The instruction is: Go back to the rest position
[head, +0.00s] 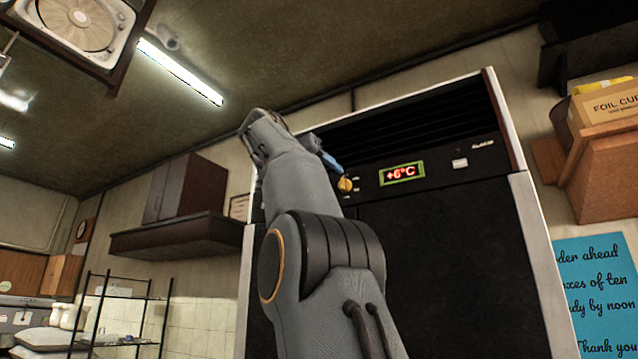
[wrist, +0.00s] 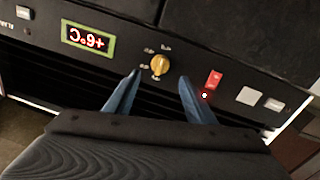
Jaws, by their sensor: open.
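My arm reaches up in front of a tall dark cabinet (head: 440,250) in the head view. My gripper (head: 335,165) is partly hidden behind my wrist there; a blue finger shows beside the control panel. In the wrist view my gripper (wrist: 158,82) is open, its two blue fingers apart. A yellow knob (wrist: 159,64) lies between and just beyond the fingertips, and nothing is held. The knob also shows in the head view (head: 345,184). Whether the fingers touch the panel cannot be told.
The panel has a display (head: 402,173) reading +6°C, and a red switch (wrist: 213,80) right of the knob in the wrist view. A wall cabinet (head: 186,187) and a wire rack (head: 125,315) stand left.

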